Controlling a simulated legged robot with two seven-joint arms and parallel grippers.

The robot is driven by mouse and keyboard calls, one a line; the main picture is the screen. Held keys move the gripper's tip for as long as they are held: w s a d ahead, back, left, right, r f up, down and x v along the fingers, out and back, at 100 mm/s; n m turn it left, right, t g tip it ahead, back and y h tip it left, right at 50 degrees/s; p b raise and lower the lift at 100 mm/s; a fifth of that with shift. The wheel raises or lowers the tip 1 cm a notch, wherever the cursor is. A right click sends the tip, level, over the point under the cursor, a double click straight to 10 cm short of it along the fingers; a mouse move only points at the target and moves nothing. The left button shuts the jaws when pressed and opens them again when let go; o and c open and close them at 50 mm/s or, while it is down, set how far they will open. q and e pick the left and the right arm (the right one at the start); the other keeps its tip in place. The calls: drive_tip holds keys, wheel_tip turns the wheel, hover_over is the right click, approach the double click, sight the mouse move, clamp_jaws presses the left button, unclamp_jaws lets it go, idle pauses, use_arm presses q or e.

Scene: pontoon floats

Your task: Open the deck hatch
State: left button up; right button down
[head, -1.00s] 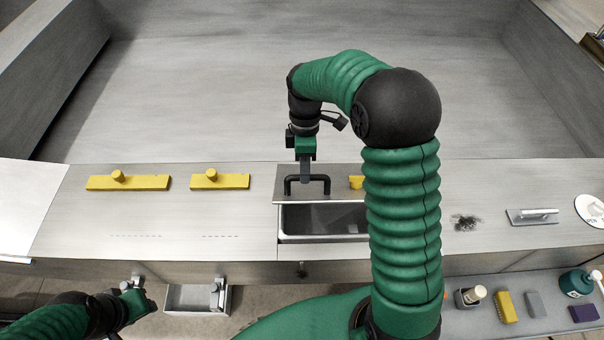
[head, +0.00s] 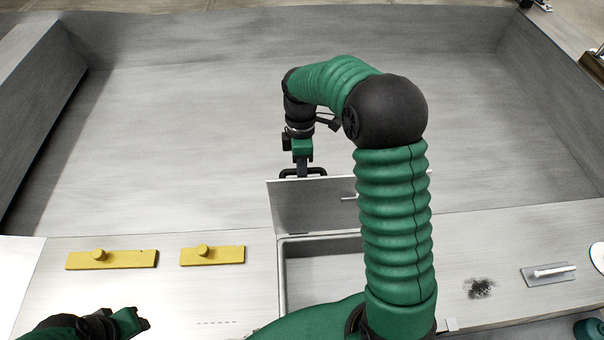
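The grey deck hatch lid (head: 312,208) stands raised, tilted steeply up at the far edge of its rectangular opening (head: 318,262). Its flat face is toward me, with a short pale rod (head: 348,198) near its right side. A black bar handle (head: 316,172) shows just past the lid's upper edge. My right gripper (head: 303,171) is at that handle, its fingers closed around it as far as I can see. My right arm hides the right part of the lid and opening. My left gripper (head: 138,320) is low at the left, away from the hatch; its fingers are unclear.
Two yellow covers with knobs, a left one (head: 110,260) and a right one (head: 212,255), lie left of the hatch. A dark smudge (head: 480,288) and a handled plate (head: 548,273) are at the right. The wide sunken floor (head: 200,130) behind is empty.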

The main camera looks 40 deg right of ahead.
use_arm(q)
drive_tip(key=shift+s+a+r+p, duration=0.3)
drive_tip(key=shift+s+a+r, duration=0.05)
drive_tip(key=shift+s+r, duration=0.15)
use_arm(e)
drive_tip(key=w+d, duration=0.1)
drive_tip(key=w, duration=0.1)
drive_tip(key=shift+w+d+f, duration=0.35)
drive_tip(key=shift+w, duration=0.05)
drive_tip(key=c, duration=1.6)
unclamp_jaws()
drive_tip(key=shift+w, duration=0.1)
drive_tip(key=shift+o, duration=1.2)
drive_tip(key=shift+w+f, duration=0.1)
drive_tip(key=shift+w, duration=0.05)
use_arm(q)
drive_tip(key=shift+w+d+f, duration=0.1)
drive_tip(key=shift+w, duration=0.3)
use_arm(e)
drive_tip(key=shift+d, duration=0.1)
